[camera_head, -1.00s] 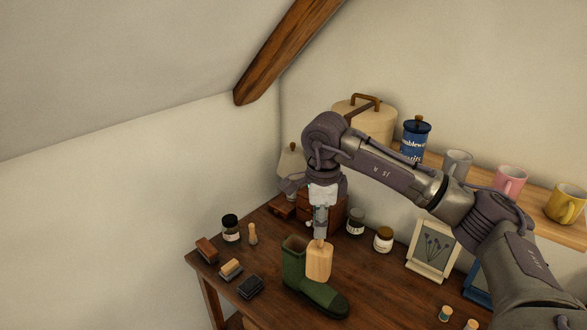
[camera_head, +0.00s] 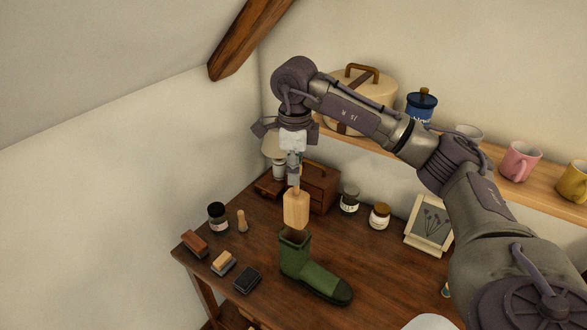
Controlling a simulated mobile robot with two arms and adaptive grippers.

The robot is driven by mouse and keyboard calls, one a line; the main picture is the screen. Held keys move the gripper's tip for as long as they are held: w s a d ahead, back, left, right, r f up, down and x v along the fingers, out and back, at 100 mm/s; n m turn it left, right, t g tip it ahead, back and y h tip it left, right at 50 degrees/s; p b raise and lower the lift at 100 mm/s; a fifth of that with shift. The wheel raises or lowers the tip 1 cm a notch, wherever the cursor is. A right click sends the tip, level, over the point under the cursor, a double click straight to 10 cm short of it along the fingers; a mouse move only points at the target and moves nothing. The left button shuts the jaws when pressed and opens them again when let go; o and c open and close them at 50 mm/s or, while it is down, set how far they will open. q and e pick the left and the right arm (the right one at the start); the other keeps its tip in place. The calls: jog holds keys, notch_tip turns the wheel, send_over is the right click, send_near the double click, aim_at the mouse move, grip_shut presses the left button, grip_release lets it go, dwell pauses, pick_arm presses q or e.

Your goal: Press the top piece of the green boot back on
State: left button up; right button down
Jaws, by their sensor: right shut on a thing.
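The green boot (camera_head: 304,266) stands upright on the wooden table, its dark toe pointing right and toward me. Its open shaft top faces up. My right gripper (camera_head: 293,184) points down above the boot and is shut on a pale wooden block-shaped piece (camera_head: 296,209). The piece hangs upright just above the boot's opening; whether its lower end touches or enters the shaft is hard to tell. My left gripper is not in view.
Brushes (camera_head: 223,262), a black tin or brush (camera_head: 247,279) and a dark jar (camera_head: 218,217) lie left of the boot. Two jars (camera_head: 380,216), a picture frame (camera_head: 429,226) and a wooden box (camera_head: 318,185) stand behind. A shelf (camera_head: 400,154) with mugs runs along the wall.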

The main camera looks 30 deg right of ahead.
aim_at(293, 193)
jog(key=shift+w+f, duration=0.1)
jog(key=shift+f, duration=0.1)
jog(key=shift+w+f, duration=0.15)
jog(key=shift+f, duration=0.1)
jog(key=shift+f+b, duration=0.95)
jog(key=shift+f, duration=0.35)
jog(key=shift+f+b, duration=0.3)
jog(key=shift+b, duration=0.15)
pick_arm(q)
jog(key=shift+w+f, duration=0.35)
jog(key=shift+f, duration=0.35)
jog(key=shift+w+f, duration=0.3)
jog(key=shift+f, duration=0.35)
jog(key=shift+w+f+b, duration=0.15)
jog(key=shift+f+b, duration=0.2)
pick_arm(e)
jog(key=shift+f, duration=0.5)
